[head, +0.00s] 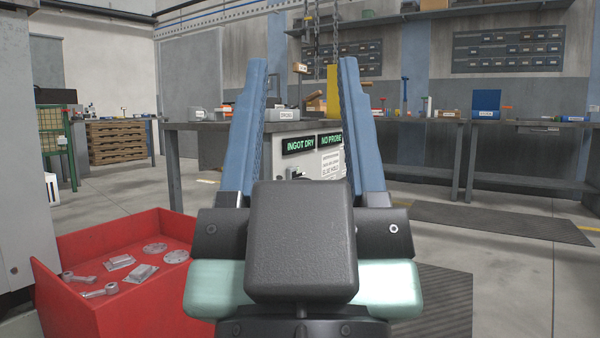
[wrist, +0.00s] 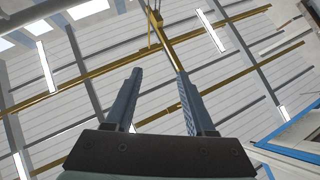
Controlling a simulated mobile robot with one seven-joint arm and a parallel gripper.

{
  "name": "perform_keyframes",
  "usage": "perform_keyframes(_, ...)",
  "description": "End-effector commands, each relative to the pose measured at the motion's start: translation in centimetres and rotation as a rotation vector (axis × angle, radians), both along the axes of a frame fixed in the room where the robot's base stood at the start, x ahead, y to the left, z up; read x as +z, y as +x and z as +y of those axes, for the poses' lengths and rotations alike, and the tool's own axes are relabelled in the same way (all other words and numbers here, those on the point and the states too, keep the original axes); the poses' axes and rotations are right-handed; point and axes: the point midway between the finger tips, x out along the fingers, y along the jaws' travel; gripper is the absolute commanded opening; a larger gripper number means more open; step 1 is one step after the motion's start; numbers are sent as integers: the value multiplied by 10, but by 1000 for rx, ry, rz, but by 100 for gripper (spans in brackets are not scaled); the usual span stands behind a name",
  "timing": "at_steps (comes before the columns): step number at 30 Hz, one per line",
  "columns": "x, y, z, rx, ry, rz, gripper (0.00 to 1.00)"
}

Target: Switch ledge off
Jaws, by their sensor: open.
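My gripper (head: 305,85) is raised in front of the head camera, its two blue fingers apart with nothing between them. It also shows in the wrist view (wrist: 158,82), open and pointing toward the ceiling. Beyond the fingers, in the head view, a light grey control box (head: 325,166) stands at the workbench. It carries two dark displays with green text, "INGOT DRY" (head: 300,145) and "NO PROBE" (head: 330,140). A dark knob or switch (head: 296,173) is partly visible below them. My gripper hides much of the box, and I cannot make out a part labelled ledge.
A red bin (head: 70,310) with several metal castings stands at lower left. A dark workbench (head: 200,127) lies behind the gripper. Another bench (head: 500,180) runs along the right. Chains (head: 314,40) hang above. Open floor (head: 540,260) shows at right.

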Motion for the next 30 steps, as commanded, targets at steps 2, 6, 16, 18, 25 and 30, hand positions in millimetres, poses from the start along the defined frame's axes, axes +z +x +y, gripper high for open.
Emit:
perform_keyframes(2,23,0,0,1,1,0,39)
perform_keyframes(6,63,0,0,1,1,-1,14)
perform_keyframes(16,177,0,0,6,4,0,0)
perform_keyframes(18,201,0,0,6,5,0,0)
perform_keyframes(25,277,0,0,9,8,0,0)
perform_keyframes(30,310,0,0,11,9,1,0)
